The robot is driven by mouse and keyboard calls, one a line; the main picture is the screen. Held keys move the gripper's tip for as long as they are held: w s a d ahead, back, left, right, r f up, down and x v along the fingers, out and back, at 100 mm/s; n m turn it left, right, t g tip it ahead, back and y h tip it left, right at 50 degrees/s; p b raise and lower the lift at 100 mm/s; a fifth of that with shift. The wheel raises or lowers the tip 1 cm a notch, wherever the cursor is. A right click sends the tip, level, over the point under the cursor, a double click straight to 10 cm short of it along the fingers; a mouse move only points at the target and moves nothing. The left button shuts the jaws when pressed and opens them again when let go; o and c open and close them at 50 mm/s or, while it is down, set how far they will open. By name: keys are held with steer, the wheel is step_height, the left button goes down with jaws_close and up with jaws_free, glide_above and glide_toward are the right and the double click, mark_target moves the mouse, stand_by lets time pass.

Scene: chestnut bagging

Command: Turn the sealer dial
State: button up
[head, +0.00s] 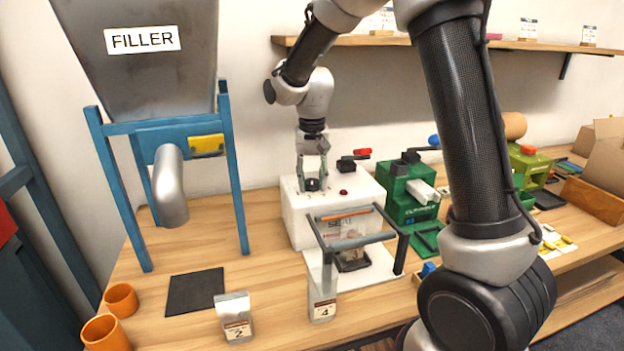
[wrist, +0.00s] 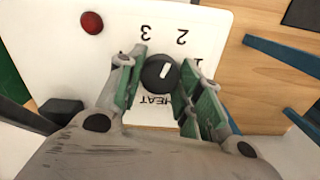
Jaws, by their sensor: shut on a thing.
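The sealer (head: 365,208) is a white box on the wooden bench, with a wire-like bar frame at its front. Its black round dial (wrist: 160,72) has a white pointer mark and sits on the white top, with the numbers 3, 2 and a partly hidden 1 around it and "HEAT" beside it. My gripper (wrist: 158,88) points down over the sealer top, its green-padded fingers on both sides of the dial, shut on it. In the head view my gripper (head: 312,184) is at the sealer's left, with the dial partly hidden between its fingers.
A red button (head: 344,192) and a red-tipped lever (head: 362,153) are on the sealer. The blue-framed filler (head: 150,128) stands left. A green machine (head: 408,205) stands right.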

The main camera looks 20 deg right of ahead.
mark_target(312, 181)
steer(key=n, duration=0.8)
steer(key=shift+n, duration=0.4)
stand_by(0.4)
steer(key=o, duration=1)
steer(key=shift+o, duration=0.2)
steer(key=shift+r, duration=0.1)
step_height(312, 181, up, 12)
